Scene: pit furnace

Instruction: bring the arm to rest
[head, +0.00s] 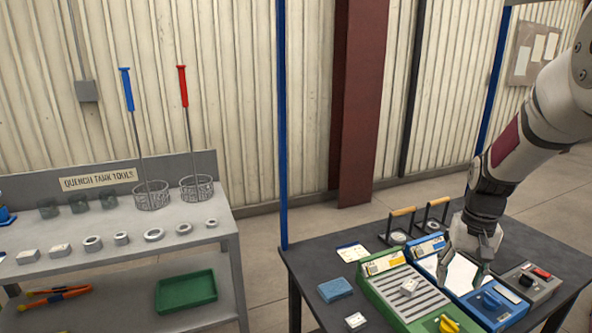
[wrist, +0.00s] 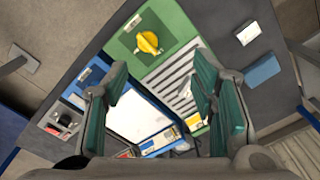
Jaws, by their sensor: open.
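My gripper (wrist: 160,100) is open and empty in the wrist view, its two teal-padded fingers apart. In the head view my gripper (head: 468,262) points down above the dark table (head: 520,235) at the right, over the blue device with a white plate (head: 462,275). The white plate also shows between the fingers in the wrist view (wrist: 140,115). My arm comes in from the upper right. How high the fingertips are above the plate is hard to tell.
Close by are a green slatted device (head: 385,290), a grey switch box (head: 530,283), a blue block (head: 335,290) and two wooden-handled tools (head: 403,212). A blue post (head: 282,130) stands at the table's left edge. The tool bench (head: 120,235) stands at left.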

